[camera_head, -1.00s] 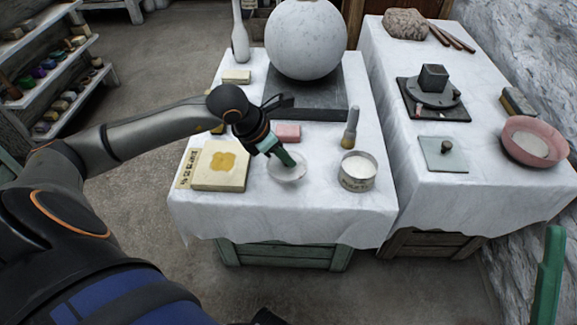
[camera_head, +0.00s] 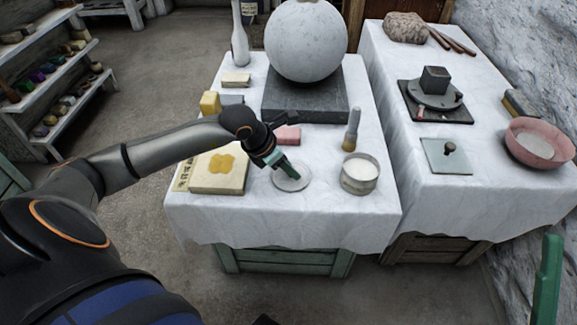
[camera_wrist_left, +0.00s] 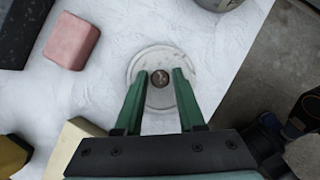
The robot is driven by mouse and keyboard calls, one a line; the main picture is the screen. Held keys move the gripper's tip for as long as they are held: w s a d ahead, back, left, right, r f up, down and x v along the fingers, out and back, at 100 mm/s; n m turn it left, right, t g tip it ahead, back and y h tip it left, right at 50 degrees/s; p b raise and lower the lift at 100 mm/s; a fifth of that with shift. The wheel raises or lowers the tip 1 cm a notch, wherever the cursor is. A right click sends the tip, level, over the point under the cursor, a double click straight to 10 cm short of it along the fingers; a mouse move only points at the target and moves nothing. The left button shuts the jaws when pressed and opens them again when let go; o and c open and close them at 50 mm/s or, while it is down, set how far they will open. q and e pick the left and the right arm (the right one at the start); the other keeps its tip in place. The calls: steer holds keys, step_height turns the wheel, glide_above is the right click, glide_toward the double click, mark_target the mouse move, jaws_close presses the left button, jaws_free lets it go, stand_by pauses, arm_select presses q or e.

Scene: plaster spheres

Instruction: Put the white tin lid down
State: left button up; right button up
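The white tin lid (camera_head: 303,181), a round pale disc with a small dark knob (camera_wrist_left: 159,77), lies flat on the white cloth of the near table, in front of the pink block. My left gripper (camera_head: 292,172) is over it, pointing down. In the left wrist view the green fingertips (camera_wrist_left: 161,74) stand on either side of the knob, with a narrow gap showing at each side, so the gripper looks open. The fingers hide part of the lid. A green part of my right gripper (camera_head: 547,280) shows at the right edge; its fingertips cannot be made out as a pair.
An open tin (camera_head: 360,184) and an upright brush (camera_head: 351,130) stand right of the lid. A pink block (camera_head: 287,135) lies behind it, a pale slab (camera_head: 219,183) to its left. A big sphere (camera_head: 306,40) rests on a dark block. The cloth in front is clear.

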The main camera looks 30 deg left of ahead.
arm_select(q)
steer(key=shift+o, duration=1.2)
steer(key=shift+r, duration=0.1)
